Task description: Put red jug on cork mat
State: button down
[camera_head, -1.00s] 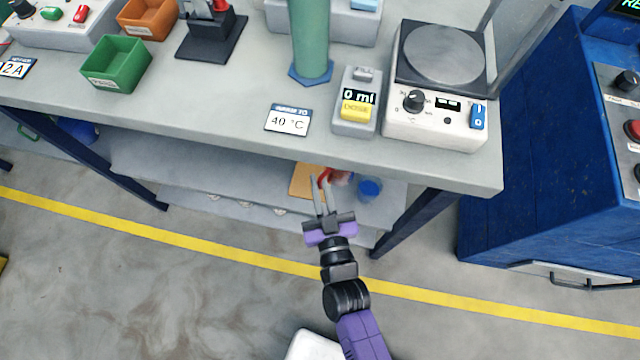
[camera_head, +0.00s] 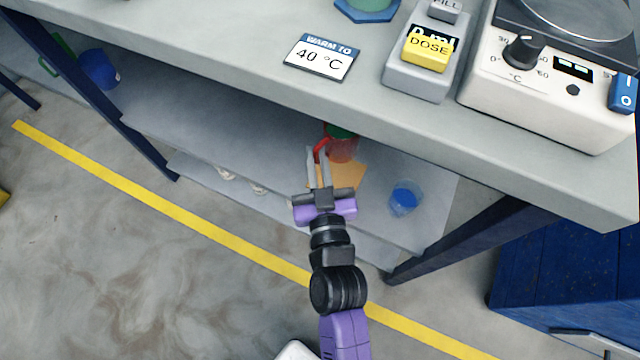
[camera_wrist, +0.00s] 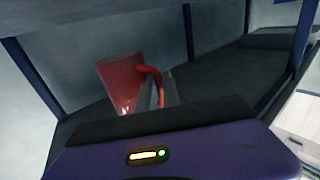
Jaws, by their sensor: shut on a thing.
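My gripper (camera_head: 318,152) is shut on the jug's handle, reaching in from the front. In the wrist view the jug (camera_wrist: 118,82) leans in the picture, with its handle at the fingers. The bench edge partly hides the jug's top, and the gripper covers part of the mat.
A cup with blue contents (camera_head: 404,198) stands on the shelf right of the mat. The bench top (camera_head: 230,45) overhangs the shelf, and a dark table leg (camera_head: 465,240) stands to the right. The shelf left of the mat is largely clear.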

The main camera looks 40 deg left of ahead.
notch_tip(320, 180, down, 12)
jog(key=b, duration=0.8)
jog(key=shift+f, duration=0.25)
jog(key=shift+f+b, duration=0.1)
jog(key=shift+b, duration=0.25)
jog(key=c, duration=1.5)
grip_release()
jog(key=p+v, duration=0.2)
jog(key=v, duration=1)
